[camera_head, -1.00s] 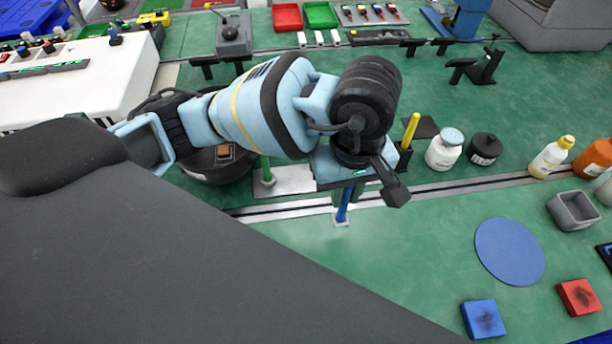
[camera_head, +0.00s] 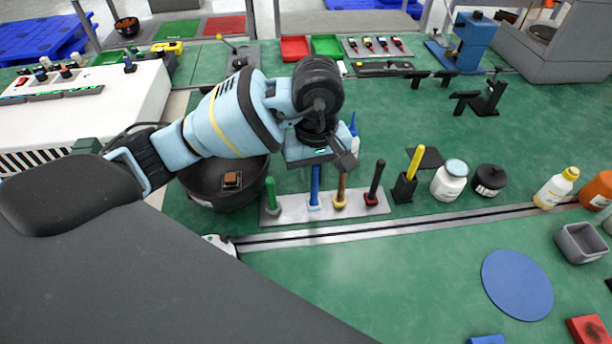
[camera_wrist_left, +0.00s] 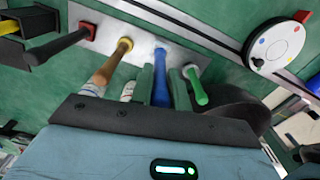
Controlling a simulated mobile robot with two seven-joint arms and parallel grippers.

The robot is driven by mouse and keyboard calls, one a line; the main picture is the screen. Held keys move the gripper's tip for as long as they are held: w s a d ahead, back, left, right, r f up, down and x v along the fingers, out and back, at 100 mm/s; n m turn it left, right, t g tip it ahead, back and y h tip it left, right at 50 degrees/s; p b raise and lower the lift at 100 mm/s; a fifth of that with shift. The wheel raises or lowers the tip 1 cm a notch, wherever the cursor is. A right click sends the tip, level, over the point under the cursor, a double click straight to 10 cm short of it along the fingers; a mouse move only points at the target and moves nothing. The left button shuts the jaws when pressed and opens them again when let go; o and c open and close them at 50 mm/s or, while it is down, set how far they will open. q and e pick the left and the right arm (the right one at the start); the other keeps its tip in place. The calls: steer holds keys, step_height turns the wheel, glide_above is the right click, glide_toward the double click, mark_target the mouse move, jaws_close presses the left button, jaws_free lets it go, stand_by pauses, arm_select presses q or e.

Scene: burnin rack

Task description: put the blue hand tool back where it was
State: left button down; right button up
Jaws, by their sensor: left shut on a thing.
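The blue hand tool (camera_head: 315,187) is upright at the metal rack strip (camera_head: 360,204), between the green-handled tool (camera_head: 270,194) and the brown-handled tool (camera_head: 341,188). Its light blue foot appears at the strip; I cannot tell whether it bears on it. My left gripper (camera_head: 317,168) is above the strip, shut on the blue handle. In the left wrist view, the gripper's fingers (camera_wrist_left: 161,84) lie on both sides of the blue handle (camera_wrist_left: 161,68), whose foot meets the strip in the picture. A dark-handled tool (camera_head: 375,180) with a red foot stands at the right end. My right gripper is out of view.
A black cup (camera_head: 404,189) with a yellow handle stands right of the strip, then a white jar (camera_head: 449,181). A dark round bowl (camera_head: 222,192) is close at the left. A rail runs in front; the green mat beyond it is mostly clear.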

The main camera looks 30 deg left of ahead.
arm_select(q)
steer(key=a+f, duration=0.1)
steer(key=w+f, duration=0.1)
steer(key=a+f, duration=0.1)
steer(key=shift+w+a+f, duration=0.3)
steer(key=shift+f, duration=0.1)
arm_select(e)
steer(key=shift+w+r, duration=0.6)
arm_select(q)
steer(key=shift+f, duration=0.1)
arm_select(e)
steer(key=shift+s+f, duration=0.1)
arm_select(q)
steer(key=shift+f, duration=0.15)
steer(key=c, duration=1.3)
jaws_free()
steer(key=shift+c, duration=0.2)
